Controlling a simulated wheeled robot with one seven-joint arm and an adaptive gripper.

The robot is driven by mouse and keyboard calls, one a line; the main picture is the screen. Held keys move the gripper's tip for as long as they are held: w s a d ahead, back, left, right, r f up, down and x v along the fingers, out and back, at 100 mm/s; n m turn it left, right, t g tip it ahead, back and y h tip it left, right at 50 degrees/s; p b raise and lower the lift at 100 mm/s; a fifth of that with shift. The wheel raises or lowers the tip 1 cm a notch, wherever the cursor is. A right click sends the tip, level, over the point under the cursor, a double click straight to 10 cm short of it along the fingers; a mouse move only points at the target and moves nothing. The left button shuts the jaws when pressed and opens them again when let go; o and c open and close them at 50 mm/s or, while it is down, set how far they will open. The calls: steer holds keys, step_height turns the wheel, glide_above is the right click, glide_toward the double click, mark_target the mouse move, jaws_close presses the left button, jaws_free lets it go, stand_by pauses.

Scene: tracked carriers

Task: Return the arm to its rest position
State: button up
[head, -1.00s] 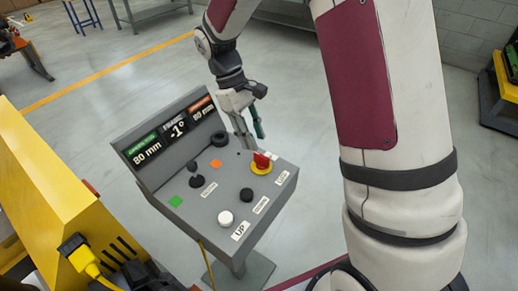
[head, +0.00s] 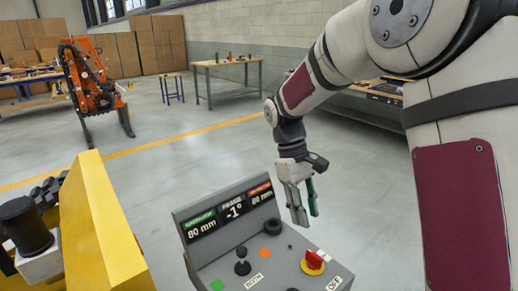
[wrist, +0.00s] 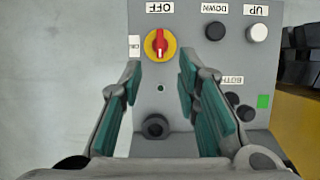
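My gripper (head: 302,203) hangs from my arm above the far right part of the grey control console (head: 214,263) in the head view. In the wrist view my gripper (wrist: 158,85) points down at the panel, its two green-padded fingers apart with nothing between them. The red rotary switch (head: 314,260) on its yellow base lies below the fingers, apart from them. It also shows in the wrist view (wrist: 159,44), near the OFF label, with a white and a black button to its right. The console display reads 80 mm, -1° and 80 mm.
A yellow machine body (head: 98,225) stands left of the console. An orange machine (head: 92,80) stands farther back. Workbenches (head: 240,65) line the grey wall, with cardboard boxes (head: 160,45) at the back. The floor between the console and the benches is clear.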

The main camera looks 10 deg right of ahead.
steer(key=s+d+r+m+t+y, duration=0.1)
steer(key=s+d+r+m+t, duration=0.2)
steer(key=s+r, duration=0.7)
steer(key=s+r+m+t+y, duration=0.1)
steer(key=s+m+t, duration=0.2)
steer(key=s, duration=0.9)
steer(key=shift+s+r+m+t, duration=0.25)
steer(key=shift+m+t, duration=0.05)
steer(key=shift+t, duration=0.8)
